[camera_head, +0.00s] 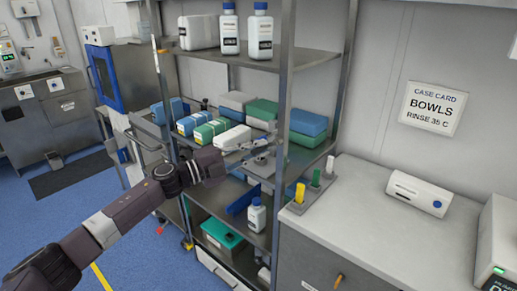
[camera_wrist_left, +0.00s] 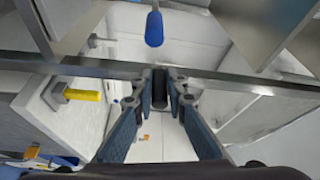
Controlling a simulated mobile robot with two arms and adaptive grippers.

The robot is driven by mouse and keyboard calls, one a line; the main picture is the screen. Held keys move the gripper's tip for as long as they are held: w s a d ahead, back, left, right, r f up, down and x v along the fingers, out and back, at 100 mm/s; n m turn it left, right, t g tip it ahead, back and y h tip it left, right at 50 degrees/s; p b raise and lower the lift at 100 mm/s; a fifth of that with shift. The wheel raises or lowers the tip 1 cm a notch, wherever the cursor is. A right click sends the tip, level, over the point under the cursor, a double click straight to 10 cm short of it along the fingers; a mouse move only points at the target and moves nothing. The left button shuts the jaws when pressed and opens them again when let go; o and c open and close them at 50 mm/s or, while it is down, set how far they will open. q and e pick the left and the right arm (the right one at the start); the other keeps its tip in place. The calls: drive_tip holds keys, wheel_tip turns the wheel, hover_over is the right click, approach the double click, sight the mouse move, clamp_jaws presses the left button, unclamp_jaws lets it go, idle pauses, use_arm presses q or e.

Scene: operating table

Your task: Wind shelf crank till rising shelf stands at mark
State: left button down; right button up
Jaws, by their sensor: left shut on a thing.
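My left arm reaches in from the lower left of the head view, and my left gripper (camera_head: 250,148) is at the front right of the shelf rack. In the left wrist view its two fingers (camera_wrist_left: 160,88) are shut around a short dark cylinder, apparently the crank's handle. The rest of the crank is hard to make out. The middle shelf (camera_head: 225,160) of the rack carries white, blue and green boxes and sits partly behind my gripper. I cannot make out a height mark on the rack. My right gripper is not in view.
White bottles (camera_head: 260,32) stand on the top shelf, and another bottle (camera_head: 256,215) stands low in the rack. Rack posts (camera_head: 285,120) rise close to my gripper. A counter (camera_head: 350,215) at right holds yellow, green and white upright pieces and a white device (camera_head: 418,192).

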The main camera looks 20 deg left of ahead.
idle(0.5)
use_arm(q)
drive_tip(key=c, duration=1.9)
unclamp_jaws()
drive_tip(key=shift+c, duration=0.2)
drive_tip(key=r+v, duration=0.1)
drive_tip(key=v, duration=1.1)
drive_tip(key=shift+f, duration=0.35)
drive_tip(key=shift+d, duration=0.1)
